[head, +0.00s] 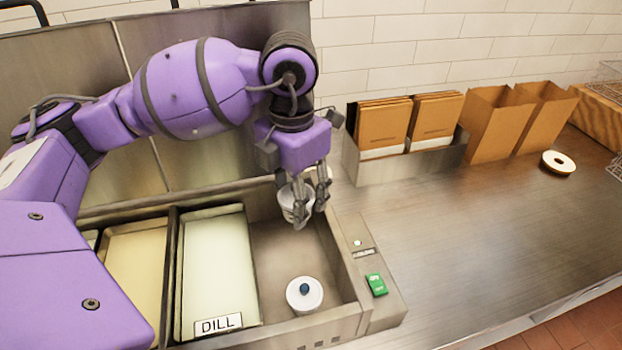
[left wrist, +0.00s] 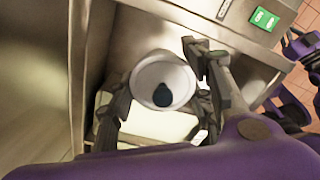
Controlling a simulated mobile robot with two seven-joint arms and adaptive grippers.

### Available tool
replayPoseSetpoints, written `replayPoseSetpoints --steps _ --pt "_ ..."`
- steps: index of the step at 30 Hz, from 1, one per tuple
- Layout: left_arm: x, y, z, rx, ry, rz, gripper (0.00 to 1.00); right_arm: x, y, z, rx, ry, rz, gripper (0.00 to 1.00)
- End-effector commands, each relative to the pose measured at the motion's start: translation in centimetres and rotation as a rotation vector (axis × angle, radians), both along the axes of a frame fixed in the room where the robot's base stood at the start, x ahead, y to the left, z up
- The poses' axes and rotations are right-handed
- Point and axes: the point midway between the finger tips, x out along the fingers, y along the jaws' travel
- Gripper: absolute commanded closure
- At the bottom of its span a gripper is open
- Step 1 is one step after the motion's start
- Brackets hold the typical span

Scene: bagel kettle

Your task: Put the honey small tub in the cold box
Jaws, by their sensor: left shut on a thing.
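My left gripper (head: 309,217) is shut on a small white tub (head: 292,203), held above the back of the open compartment of the steel cold box (head: 345,265). In the left wrist view a white tub with a dark blue-green dot on top (left wrist: 162,82) shows between the fingers of the left gripper (left wrist: 160,88). A second white tub with a blue dot on its lid (head: 304,294) stands at the front of the open compartment. No honey label can be read on either tub.
Pale bins fill the box's left side, one labelled DILL (head: 218,325). A green switch (head: 376,285) is on its right rim. Brown bags (head: 500,122) and a tape roll (head: 558,163) stand on the steel counter (head: 450,225), clear in the middle. A pale round object (head: 322,173) is partly hidden behind the gripper.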

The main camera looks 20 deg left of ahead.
Motion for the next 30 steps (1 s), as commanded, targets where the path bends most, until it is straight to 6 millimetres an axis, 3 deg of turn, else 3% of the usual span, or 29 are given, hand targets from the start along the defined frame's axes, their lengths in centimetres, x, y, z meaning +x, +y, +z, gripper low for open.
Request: replayPoseSetpoints --steps 6,12,17,24,30 --pt "-1.2 0.4 -1.8 0.003 0.001 0.535 0.81 0.0 0.0 -0.3 0.0 0.002 -0.003 1.0" --pt "-1.8 0.7 -2.6 0.004 -0.003 0.875 0.81 0.2 0.0 -0.4 0.001 -0.002 -0.004 1.0" --pt "-2.0 0.8 -3.1 0.003 -0.005 0.991 0.81 0.3 0.0 -0.3 0.0 -0.004 -0.004 1.0" --pt "-2.1 0.8 -7.3 0.007 -0.002 1.01 0.81 0.2 -0.1 -0.4 -0.001 -0.002 -0.005 1.0" --pt "-2.0 0.7 -9.2 0.003 -0.005 1.007 0.81 -0.2 -0.2 -0.5 -0.002 0.004 -0.007 1.0"
